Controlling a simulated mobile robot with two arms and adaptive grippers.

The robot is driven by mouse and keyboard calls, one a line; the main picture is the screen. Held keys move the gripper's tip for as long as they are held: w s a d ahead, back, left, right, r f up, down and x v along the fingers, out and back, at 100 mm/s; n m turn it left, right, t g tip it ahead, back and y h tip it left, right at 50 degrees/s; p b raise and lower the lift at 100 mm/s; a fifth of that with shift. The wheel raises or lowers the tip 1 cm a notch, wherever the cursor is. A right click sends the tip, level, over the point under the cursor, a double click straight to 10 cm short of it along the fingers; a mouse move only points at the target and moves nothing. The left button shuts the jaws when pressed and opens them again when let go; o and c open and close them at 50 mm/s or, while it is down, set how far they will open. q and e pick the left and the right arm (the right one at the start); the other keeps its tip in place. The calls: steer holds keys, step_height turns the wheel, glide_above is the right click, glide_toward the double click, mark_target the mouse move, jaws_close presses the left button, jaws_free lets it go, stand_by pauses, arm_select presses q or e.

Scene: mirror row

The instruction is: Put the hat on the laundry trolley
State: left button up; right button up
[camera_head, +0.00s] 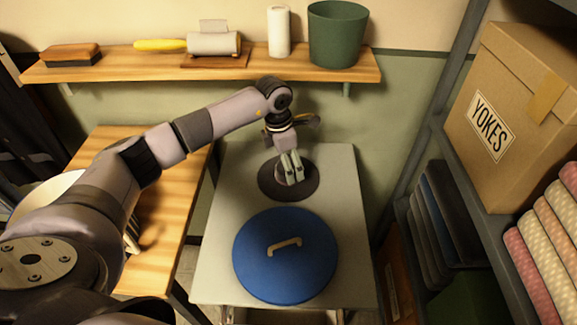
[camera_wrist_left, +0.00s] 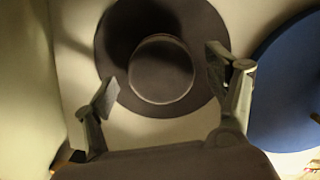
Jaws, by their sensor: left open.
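A dark grey-brown hat (camera_head: 268,184) with a round brim lies flat on a pale table top (camera_head: 215,265). In the wrist view the hat (camera_wrist_left: 163,72) shows from above, its crown up. My left gripper (camera_head: 293,181) is over the hat, fingers pointing down. In the wrist view its open fingers (camera_wrist_left: 162,80) stand on either side of the crown with nothing gripped; whether they touch the hat cannot be told. I cannot make out anything that is clearly a laundry trolley. My right gripper is not in view.
A blue round lid (camera_head: 263,265) with a tan handle is on the pale top, in front of the hat. A wooden table (camera_head: 180,215) stands left. A wall shelf (camera_head: 270,69) holds a green bin (camera_head: 337,35). A rack at right holds a YOKES box (camera_head: 515,95).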

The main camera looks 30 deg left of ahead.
arm_select(q)
steer(key=r, duration=0.6)
steer(key=shift+s+a+b, duration=0.3)
steer(key=shift+s+b, duration=0.05)
steer(key=shift+b, duration=0.05)
steer(key=shift+s+f, duration=0.1)
steer(key=shift+f, duration=0.05)
